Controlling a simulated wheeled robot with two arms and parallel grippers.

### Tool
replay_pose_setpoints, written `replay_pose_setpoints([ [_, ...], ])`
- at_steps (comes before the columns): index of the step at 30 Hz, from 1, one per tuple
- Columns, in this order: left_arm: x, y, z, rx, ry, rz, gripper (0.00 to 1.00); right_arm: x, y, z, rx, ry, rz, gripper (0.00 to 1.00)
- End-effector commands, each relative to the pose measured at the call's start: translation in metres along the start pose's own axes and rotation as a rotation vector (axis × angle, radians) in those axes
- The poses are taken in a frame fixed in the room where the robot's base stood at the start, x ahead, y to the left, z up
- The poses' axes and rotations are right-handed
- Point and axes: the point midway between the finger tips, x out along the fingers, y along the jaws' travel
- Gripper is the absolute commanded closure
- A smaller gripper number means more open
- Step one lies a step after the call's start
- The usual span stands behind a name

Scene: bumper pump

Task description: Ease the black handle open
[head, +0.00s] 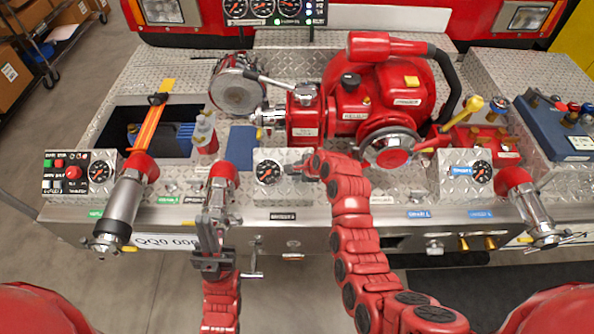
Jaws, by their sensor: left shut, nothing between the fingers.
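A black curved bar (447,78) runs down the right side of the red pump (385,92), and a small black knob (350,80) sits on its top; I cannot tell which is the black handle. Neither gripper touches them. My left gripper (209,228) is shut and empty at the bumper's front edge, just below a red-collared metal outlet (222,172). Whether it touches the outlet is unclear. My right gripper (294,169) is beside the round gauge in the middle, below the pump; its small dark fingers do not show clearly whether they are open.
The diamond-plate bumper (400,200) carries a left nozzle (127,200), a right outlet (526,205), a middle gauge (267,172) and a blue valve box (555,125). A dark open bay (115,130) lies at left.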

Motion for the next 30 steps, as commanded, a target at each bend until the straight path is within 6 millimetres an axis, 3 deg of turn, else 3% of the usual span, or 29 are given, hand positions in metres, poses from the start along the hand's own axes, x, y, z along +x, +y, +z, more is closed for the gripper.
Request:
replay_pose_setpoints([
  [9, 0.008, 0.0, -0.001, 0.0, 0.0, 0.0, 1.0, -0.021, 0.0, 0.01, 0.001, -0.002, 0.001, 1.0],
  [18, 0.007, 0.0, -0.001, 0.0, 0.0, 0.0, 1.0, -0.022, 0.001, 0.01, 0.0, -0.001, 0.004, 1.0],
  [19, 0.007, 0.0, -0.001, 0.0, 0.0, 0.0, 1.0, -0.023, 0.001, 0.01, 0.0, -0.001, 0.004, 0.55],
  [21, 0.007, 0.0, -0.001, 0.0, 0.0, 0.0, 1.0, -0.023, 0.001, 0.01, 0.0, -0.001, 0.003, 0.42],
  [24, 0.007, 0.0, -0.001, 0.0, 0.0, 0.0, 1.0, -0.023, 0.001, 0.01, 0.0, -0.001, 0.002, 0.3],
  [30, 0.007, 0.0, -0.001, 0.0, 0.0, 0.0, 1.0, -0.023, 0.0, 0.01, 0.0, -0.001, 0.002, 0.3],
])
